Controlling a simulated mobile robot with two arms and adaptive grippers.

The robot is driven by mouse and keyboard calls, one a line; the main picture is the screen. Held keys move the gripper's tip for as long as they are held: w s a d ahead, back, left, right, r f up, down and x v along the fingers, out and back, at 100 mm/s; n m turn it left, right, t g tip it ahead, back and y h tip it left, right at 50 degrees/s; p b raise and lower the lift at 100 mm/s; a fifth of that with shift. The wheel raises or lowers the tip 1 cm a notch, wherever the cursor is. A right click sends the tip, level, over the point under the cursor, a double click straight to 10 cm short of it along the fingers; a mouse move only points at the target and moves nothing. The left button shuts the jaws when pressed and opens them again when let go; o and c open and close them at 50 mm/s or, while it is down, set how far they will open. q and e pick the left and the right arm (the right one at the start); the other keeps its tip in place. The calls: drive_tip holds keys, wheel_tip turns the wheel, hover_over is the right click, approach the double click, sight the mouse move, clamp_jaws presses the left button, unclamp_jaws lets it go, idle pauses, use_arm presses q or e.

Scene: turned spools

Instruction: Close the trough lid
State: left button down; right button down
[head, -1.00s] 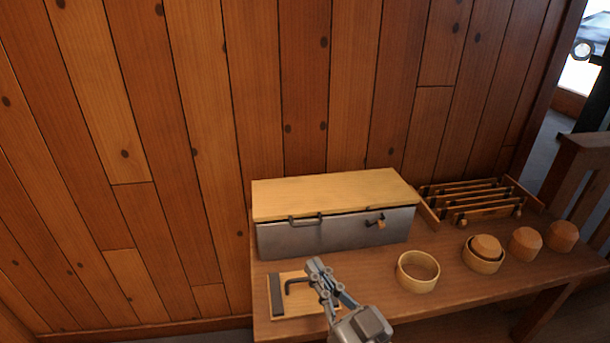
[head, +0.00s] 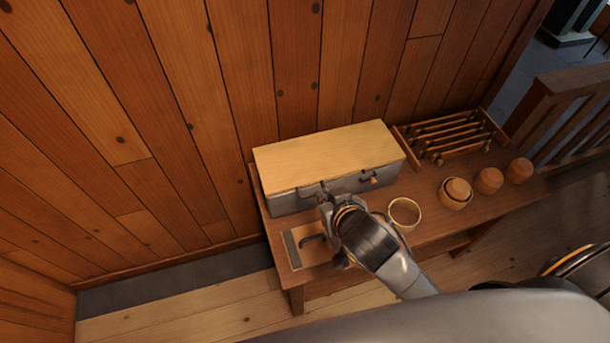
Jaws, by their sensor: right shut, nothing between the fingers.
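The trough (head: 345,186) is a grey metal box at the back of a wooden bench. Its pale wooden lid (head: 328,156) lies over the top and looks down or nearly down; I cannot tell whether a thin gap remains at the front edge. A bar handle is at the front, partly hidden by my gripper, and a small hasp with a wooden tag (head: 371,180) is to its right. My right gripper (head: 325,203) is shut and empty at the trough's front, close to the handle; I cannot tell if they touch. My left gripper is out of view.
On the bench (head: 430,225) are a wooden board with a hooked metal piece (head: 300,245), a wooden ring (head: 404,212), a bowl with a turned piece (head: 456,192), two wooden cups (head: 489,180) and a slatted rack (head: 450,137). The plank wall stands close behind.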

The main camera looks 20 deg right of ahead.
drive_tip(key=w+f+p, duration=0.2)
drive_tip(key=w+f, duration=0.4)
drive_tip(key=f, duration=0.3)
drive_tip(key=shift+w+f, duration=0.3)
drive_tip(key=shift+f, duration=0.1)
drive_tip(key=shift+d, duration=0.1)
drive_tip(key=f+b, duration=0.1)
drive_tip(key=b, duration=0.1)
drive_tip(key=f+t+b, duration=0.1)
drive_tip(key=b, duration=0.1)
drive_tip(key=shift+s+f, duration=0.2)
drive_tip(key=shift+s, duration=0.1)
